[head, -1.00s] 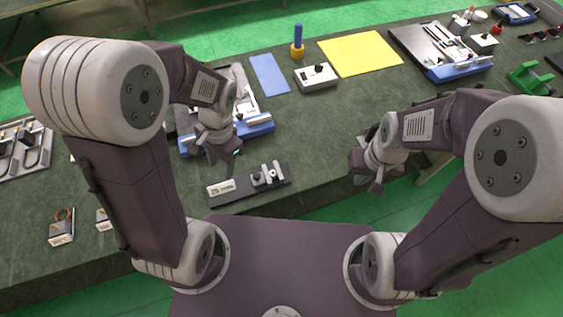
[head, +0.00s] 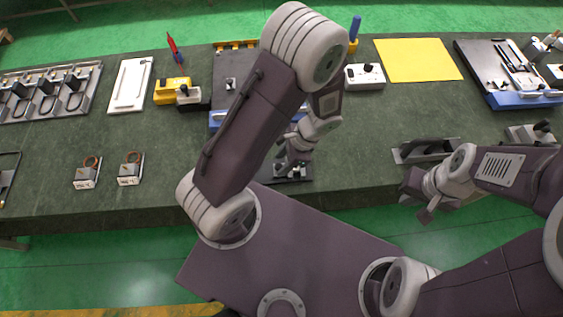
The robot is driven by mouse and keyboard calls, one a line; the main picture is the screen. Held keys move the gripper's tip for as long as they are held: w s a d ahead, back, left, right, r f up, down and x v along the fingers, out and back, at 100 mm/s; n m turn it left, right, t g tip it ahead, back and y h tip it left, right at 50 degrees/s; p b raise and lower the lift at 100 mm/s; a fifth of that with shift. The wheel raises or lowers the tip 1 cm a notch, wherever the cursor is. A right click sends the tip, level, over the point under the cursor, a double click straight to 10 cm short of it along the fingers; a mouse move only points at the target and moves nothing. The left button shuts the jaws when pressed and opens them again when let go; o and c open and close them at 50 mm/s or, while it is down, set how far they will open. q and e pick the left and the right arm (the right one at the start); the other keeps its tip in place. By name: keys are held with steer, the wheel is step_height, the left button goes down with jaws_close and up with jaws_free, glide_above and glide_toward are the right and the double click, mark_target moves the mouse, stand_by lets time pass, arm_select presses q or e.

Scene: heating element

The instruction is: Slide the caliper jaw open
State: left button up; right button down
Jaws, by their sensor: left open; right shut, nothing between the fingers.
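The caliper (head: 304,176) is a dark flat base with small metal jaw parts on it, lying near the table's front edge in the head view. My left arm and gripper cover most of it, so the jaw's position cannot be made out. My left gripper (head: 291,163) is open and points down right at the caliper's metal parts. I cannot tell whether its fingers touch the jaw. My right gripper (head: 428,209) is shut and empty, off the table's front edge at the right, away from the caliper.
A blue-edged tray (head: 216,122) stands behind my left arm. A white box with a black knob (head: 364,76) and a yellow mat (head: 418,60) lie further back. Two metal blocks with copper rings (head: 130,168) stand at front left. A grey device (head: 425,150) is near my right arm.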

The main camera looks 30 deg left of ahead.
arm_select(q)
steer(key=shift+s+a+f, duration=0.25)
steer(key=shift+a+f, duration=0.1)
steer(key=shift+f, duration=0.25)
jaws_close()
steer(key=shift+w, duration=0.1)
stand_by(0.9)
